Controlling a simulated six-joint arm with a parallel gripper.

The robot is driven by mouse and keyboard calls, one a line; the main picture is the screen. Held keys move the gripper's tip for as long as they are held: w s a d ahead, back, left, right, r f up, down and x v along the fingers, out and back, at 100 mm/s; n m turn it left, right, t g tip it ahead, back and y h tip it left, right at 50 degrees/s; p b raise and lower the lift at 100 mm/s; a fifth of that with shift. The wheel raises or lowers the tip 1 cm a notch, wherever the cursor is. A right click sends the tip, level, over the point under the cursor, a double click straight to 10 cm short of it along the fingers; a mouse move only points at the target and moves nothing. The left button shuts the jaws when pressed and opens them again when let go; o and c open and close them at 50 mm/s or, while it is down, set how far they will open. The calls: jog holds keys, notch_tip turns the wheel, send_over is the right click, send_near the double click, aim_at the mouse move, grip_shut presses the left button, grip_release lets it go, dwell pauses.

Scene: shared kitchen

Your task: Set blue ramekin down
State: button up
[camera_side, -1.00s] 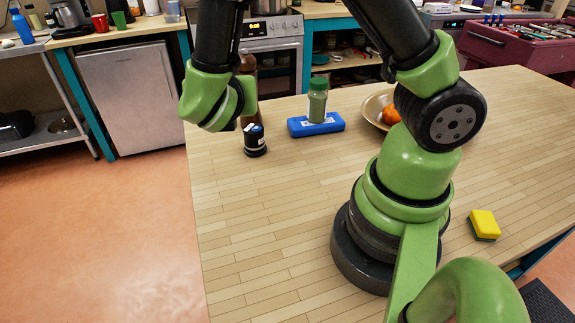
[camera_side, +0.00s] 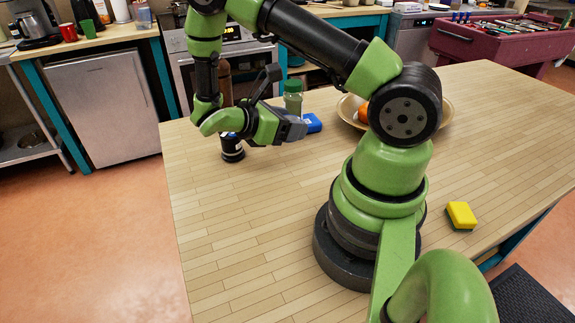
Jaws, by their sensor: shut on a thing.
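My gripper (camera_side: 288,124) is above the table, left of my base, with its jaws pointing right. A small grey-blue piece (camera_side: 292,130) shows at its tip. It may be the blue ramekin, but it is small and partly covered, so I cannot tell its shape or tilt. My gripper is shut on it. It looks held clear of the wooden table (camera_side: 250,220), though the gap is hard to judge.
A dark jar (camera_side: 232,149) stands just left of my gripper. Behind are a brown bottle (camera_side: 224,80), a green-capped jar (camera_side: 293,97) and a blue box (camera_side: 313,122), partly hidden. A bowl (camera_side: 347,109) with orange fruit stands right. A yellow sponge (camera_side: 461,214) lies right of my base. The front left table is clear.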

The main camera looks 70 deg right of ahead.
aim_at(287, 170)
notch_tip(287, 170, down, 9)
jog(key=shift+r, duration=0.1)
dwell(0.3)
jog(key=shift+f, duration=0.2)
jog(key=o, duration=1)
jog(key=shift+a, duration=0.1)
